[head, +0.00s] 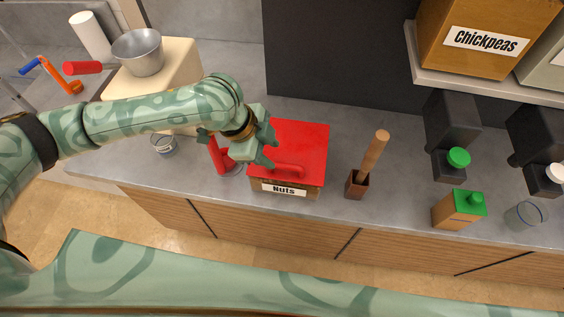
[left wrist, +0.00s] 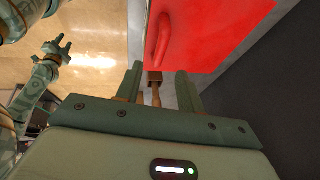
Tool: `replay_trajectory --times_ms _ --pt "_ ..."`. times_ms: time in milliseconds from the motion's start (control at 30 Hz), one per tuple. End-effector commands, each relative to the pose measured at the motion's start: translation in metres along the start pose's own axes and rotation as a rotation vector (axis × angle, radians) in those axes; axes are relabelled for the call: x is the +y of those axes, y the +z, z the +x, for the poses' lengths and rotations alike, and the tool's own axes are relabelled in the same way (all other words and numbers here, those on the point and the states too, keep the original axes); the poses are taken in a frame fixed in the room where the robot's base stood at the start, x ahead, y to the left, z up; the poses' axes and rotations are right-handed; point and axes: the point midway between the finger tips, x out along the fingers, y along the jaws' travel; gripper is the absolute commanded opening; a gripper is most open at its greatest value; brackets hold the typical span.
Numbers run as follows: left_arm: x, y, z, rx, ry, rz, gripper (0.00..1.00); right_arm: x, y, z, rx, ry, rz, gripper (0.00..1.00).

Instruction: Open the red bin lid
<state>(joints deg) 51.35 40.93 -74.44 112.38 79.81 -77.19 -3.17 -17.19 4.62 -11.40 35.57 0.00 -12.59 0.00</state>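The red lid (head: 300,140) lies flat on the wooden bin, which has a "Nuts" label (head: 284,189), and looks closed. A red bar handle (head: 288,171) runs along the lid's front part. In the left wrist view the lid (left wrist: 215,30) fills the top right, with its handle (left wrist: 161,40) beyond the fingers. My left gripper (head: 268,143) is over the lid's left edge, behind the handle's left end. Its fingers (left wrist: 158,86) are apart with nothing held. My right gripper (left wrist: 57,48) shows far off in the left wrist view, fingers spread and empty.
A red object (head: 222,158) stands just left of the bin, partly hidden by my gripper. A wooden holder with a stick (head: 357,184) stands right of it. A green-topped box (head: 458,208) and a glass (head: 525,214) are further right. A dark panel (head: 335,60) rises behind.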

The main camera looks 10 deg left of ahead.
Motion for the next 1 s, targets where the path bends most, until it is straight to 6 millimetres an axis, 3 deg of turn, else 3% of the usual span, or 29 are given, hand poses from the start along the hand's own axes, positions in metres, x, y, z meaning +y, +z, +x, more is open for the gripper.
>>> replay_trajectory --times_ms 100,300,700,733,867,1000 --pt "0.001 0.0 0.031 0.0 0.002 -0.001 0.38 -0.001 0.002 0.007 -0.002 0.0 0.0 0.36" --pt "0.0 0.0 0.061 0.002 0.0 0.0 0.38 -0.001 0.003 0.012 -0.003 -0.001 -0.001 0.36" --pt "-0.001 -0.001 0.071 0.001 -0.002 0.002 0.38 -0.001 0.003 0.013 -0.004 -0.002 -0.001 0.36" --pt "-0.001 -0.001 0.071 0.001 -0.002 0.001 0.35 -0.001 0.003 0.013 -0.004 -0.002 -0.001 0.36" --pt "-0.001 -0.001 0.071 0.001 -0.002 0.001 0.0 -0.002 0.003 0.013 -0.004 -0.002 -0.002 0.36" --pt "-0.001 -0.001 0.071 0.001 -0.002 0.001 0.0 -0.002 0.003 0.013 -0.004 -0.002 -0.002 0.36"
